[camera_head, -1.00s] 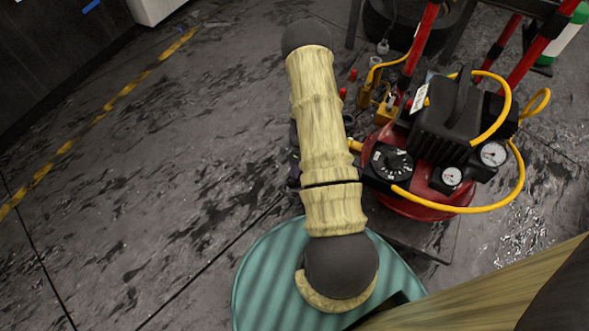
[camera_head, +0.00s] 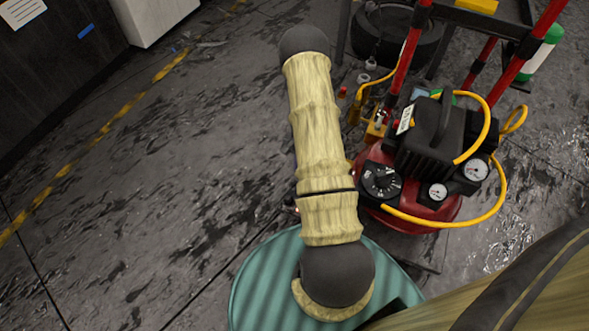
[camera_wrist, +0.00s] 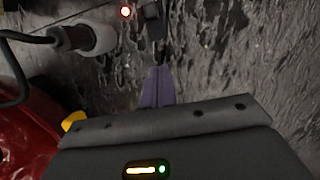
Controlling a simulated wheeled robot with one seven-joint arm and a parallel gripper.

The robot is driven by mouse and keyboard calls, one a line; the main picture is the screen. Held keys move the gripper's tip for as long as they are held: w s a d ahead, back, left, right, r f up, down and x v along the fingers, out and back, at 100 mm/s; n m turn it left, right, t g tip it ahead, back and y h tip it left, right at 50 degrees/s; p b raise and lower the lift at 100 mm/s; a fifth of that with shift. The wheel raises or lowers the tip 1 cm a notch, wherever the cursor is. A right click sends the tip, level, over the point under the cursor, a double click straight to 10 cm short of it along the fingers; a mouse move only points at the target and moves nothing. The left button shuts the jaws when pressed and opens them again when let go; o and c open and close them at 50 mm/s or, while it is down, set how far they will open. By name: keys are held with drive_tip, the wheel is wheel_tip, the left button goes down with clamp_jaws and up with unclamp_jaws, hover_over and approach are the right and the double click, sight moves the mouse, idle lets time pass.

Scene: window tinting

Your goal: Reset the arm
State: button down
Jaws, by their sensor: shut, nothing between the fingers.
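My arm, in a tan sleeve with dark joints, reaches up the middle of the head view. My gripper shows in the wrist view (camera_wrist: 157,88), with its purple-grey fingers together and nothing visible between them. It is over the dark, streaked floor (camera_wrist: 215,60). In the head view the gripper is hidden by the arm.
A red air compressor (camera_head: 412,214) with yellow hoses and gauges stands close right of my arm. A red-legged frame (camera_head: 519,60) and a tire (camera_head: 398,50) are behind it. A white cabinet (camera_head: 155,18) is at upper left. Floor to the left (camera_head: 190,150) is open.

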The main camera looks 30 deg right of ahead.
drive_tip(key=shift+v, duration=0.8)
drive_tip(key=shift+a+r, duration=0.1)
drive_tip(key=s+a+r+n+t+h+p, duration=0.1)
drive_tip(key=a+r+n+p, duration=0.3)
drive_tip(key=r, duration=0.7)
drive_tip(key=s+a+r+n+t+p, duration=0.1)
drive_tip(key=s+a+r+p, duration=0.15)
drive_tip(key=a+r, duration=0.65)
drive_tip(key=s+a+r+n+t+h+p, duration=0.1)
drive_tip(key=r+n+p, duration=0.25)
drive_tip(key=r, duration=1.05)
drive_tip(key=s+a+r+n+t+p, duration=0.1)
drive_tip(key=s+a+r+p, duration=0.15)
drive_tip(key=s+r, duration=0.2)
drive_tip(key=s+a+r+n+p, duration=0.2)
drive_tip(key=s+a+r, duration=0.1)
drive_tip(key=r, duration=0.3)
drive_tip(key=w+p+v, duration=0.2)
drive_tip(key=p+v, duration=1)
drive_tip(key=w+r+p+v, duration=0.1)
drive_tip(key=w+p+v, duration=0.2)
drive_tip(key=p+v, duration=0.9)
drive_tip(key=w+a+p+v, duration=0.1)
drive_tip(key=w+p+v, duration=0.1)
drive_tip(key=p+v, duration=1)
drive_tip(key=shift+w+r+p, duration=0.45)
drive_tip(key=shift+p, duration=0.15)
